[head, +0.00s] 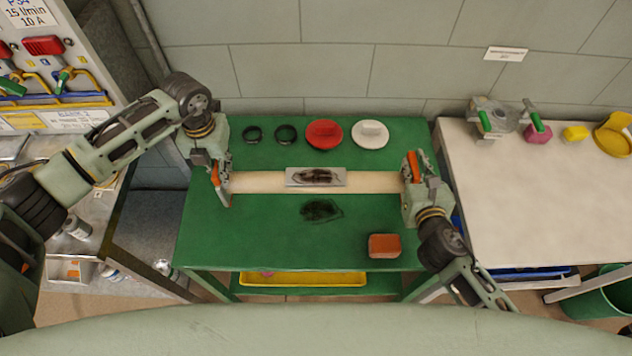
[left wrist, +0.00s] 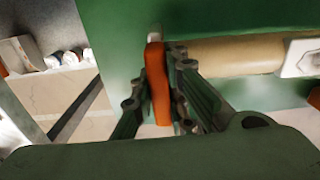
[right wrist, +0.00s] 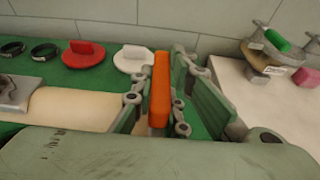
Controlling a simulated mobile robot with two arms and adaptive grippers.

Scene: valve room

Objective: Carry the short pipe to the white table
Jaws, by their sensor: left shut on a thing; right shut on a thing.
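The short pipe (head: 258,182) is a beige tube lying left to right above or on the green table (head: 240,235); I cannot tell if it touches the top. A grey plate with a dark mark (head: 316,177) sits at its middle. The pipe also shows in the left wrist view (left wrist: 232,56) and the right wrist view (right wrist: 75,108). The white table (head: 545,190) stands to the right of the green one.
Two black rings (head: 285,134), a red disc (head: 324,134) and a white disc (head: 370,134) lie behind the pipe. A dark patch (head: 320,211) and an orange block (head: 384,246) are in front. A valve (head: 497,116) and pink and yellow items occupy the white table's back; its front is clear.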

